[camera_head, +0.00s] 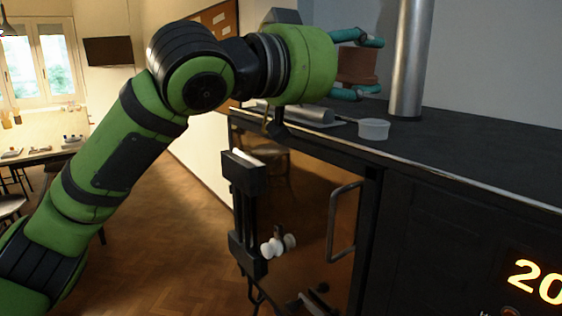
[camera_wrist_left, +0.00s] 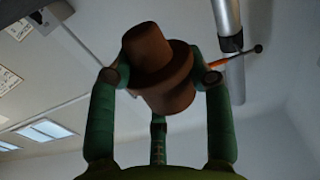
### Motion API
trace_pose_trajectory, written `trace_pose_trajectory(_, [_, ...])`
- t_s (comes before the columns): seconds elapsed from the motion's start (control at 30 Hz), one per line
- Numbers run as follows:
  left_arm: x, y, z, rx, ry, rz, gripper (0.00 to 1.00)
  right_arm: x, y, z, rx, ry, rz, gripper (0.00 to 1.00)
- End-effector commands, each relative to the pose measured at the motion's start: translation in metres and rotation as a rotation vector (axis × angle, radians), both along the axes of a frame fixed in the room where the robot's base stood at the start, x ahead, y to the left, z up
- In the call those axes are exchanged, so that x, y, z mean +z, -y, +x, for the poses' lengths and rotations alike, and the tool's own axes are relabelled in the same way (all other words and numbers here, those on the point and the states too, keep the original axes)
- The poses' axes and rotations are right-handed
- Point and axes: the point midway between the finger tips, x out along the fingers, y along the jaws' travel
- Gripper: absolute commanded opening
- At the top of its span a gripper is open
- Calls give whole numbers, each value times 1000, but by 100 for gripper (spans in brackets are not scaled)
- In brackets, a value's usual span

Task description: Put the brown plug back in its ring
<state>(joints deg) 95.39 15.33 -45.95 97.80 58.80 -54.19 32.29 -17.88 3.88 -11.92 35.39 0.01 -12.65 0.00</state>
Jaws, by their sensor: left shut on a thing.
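The brown plug (camera_head: 356,66) is held by my left gripper (camera_head: 362,66) above the dark top of the kiln-like cabinet. In the left wrist view the plug (camera_wrist_left: 158,62) has a stepped, tapered shape and looks tilted between the green fingers of the gripper (camera_wrist_left: 162,78). The fingers touch it on both sides. The ring cannot be made out in either view. My right gripper is not in view.
A metal pipe (camera_head: 411,60) rises from the black top (camera_head: 470,140), close to the right of the plug. A small whitish bowl (camera_head: 373,129) and a grey cylinder (camera_head: 305,114) are on the top below the gripper. A door handle (camera_head: 340,222) sticks out at the front.

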Motion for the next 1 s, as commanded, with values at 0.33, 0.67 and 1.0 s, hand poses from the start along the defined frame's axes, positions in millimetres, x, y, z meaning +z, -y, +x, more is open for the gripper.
trace_pose_trajectory(0.33, [-84, -3, 28, -20, -8, -2, 11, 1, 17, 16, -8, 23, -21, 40])
trace_pose_trajectory(0.67, [-196, -49, 44, 125, -5, -4, 11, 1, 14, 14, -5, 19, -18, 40])
trace_pose_trajectory(1.0, [-290, -112, 33, 365, -6, -3, 11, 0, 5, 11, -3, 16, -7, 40])
